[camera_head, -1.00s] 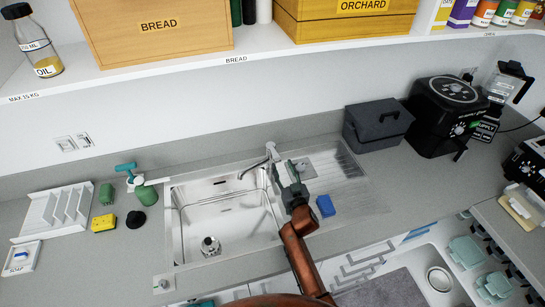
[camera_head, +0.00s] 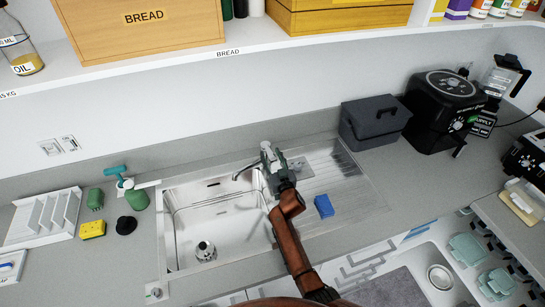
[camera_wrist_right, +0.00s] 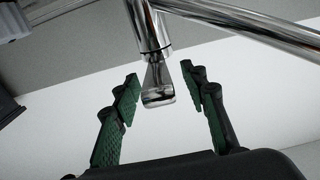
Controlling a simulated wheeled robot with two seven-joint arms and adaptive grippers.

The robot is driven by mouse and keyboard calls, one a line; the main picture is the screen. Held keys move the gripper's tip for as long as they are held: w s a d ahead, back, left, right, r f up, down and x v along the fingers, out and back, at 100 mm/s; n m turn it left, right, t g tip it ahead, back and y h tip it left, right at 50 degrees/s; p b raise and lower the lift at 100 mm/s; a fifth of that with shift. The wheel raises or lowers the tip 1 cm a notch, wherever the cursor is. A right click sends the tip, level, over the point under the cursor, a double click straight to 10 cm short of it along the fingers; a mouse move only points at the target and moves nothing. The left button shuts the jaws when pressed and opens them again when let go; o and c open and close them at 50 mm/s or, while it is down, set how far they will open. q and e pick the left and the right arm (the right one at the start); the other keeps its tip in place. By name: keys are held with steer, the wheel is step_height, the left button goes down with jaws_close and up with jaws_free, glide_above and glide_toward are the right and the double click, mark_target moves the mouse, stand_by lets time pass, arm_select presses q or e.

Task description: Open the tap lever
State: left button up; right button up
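The chrome tap (camera_head: 265,147) stands at the back right of the sink, its spout (camera_head: 243,171) reaching left over the basin. My right gripper (camera_head: 269,158) is at the tap and partly covers it in the head view. In the right wrist view, the flat chrome tap lever (camera_wrist_right: 157,85) hangs from the tap body (camera_wrist_right: 148,28) in the gap between the green fingers of my right gripper (camera_wrist_right: 160,75). The fingers are open, one on each side of the lever, with a visible gap on both sides. My left gripper is not in view.
The sink basin (camera_head: 215,228) holds a small jar-like object (camera_head: 205,251). A blue sponge (camera_head: 324,206) lies on the drainboard. A dark grey box (camera_head: 375,122) stands at the back right. Left of the sink are a green bottle (camera_head: 138,199) and a yellow sponge (camera_head: 92,229).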

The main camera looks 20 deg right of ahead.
steer(key=shift+c, duration=0.4)
jaws_close()
stand_by(0.4)
